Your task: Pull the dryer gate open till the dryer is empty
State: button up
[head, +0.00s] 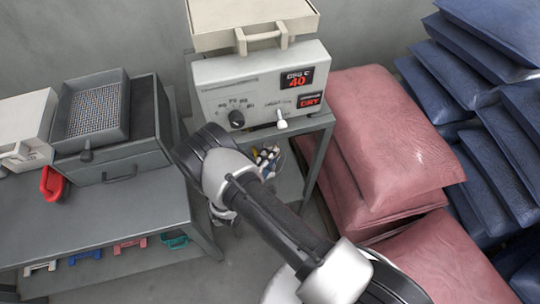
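The dryer (262,84) is a pale box on a grey stand at the top middle. Its front has a black dial (237,119), red displays reading 40 and DRY, and a small white lever (281,120) at the bottom edge. A beige top part (225,22) with a bar handle (264,38) sits on it. I cannot tell which part is the gate, and the inside is hidden. My arm reaches up from the lower right, its wrist in front of the stand. Only a small metal part of my gripper (222,213) seems to show below the wrist; its fingers are hidden.
Small mixed-colour items (266,160) lie below the dryer, partly behind my arm. On the left bench (130,212) stand a dark sieve box (112,150) and a red clamp-like item (52,184). Pink sacks (385,135) and blue sacks (500,150) fill the right side.

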jog(key=shift+f, duration=0.15)
grip_shut()
jog(key=shift+s, duration=0.1)
jog(key=shift+s+d+p, duration=0.2)
jog(key=shift+s+d, duration=0.05)
jog(key=shift+s, duration=0.55)
jog(key=shift+s+d+p, duration=0.2)
jog(key=shift+s, duration=0.55)
jog(key=shift+s+d+p, duration=0.2)
jog(key=shift+s+d, duration=0.05)
jog(key=shift+s, duration=0.55)
jog(key=o, duration=0.6)
grip_release()
jog(key=v, duration=1.2)
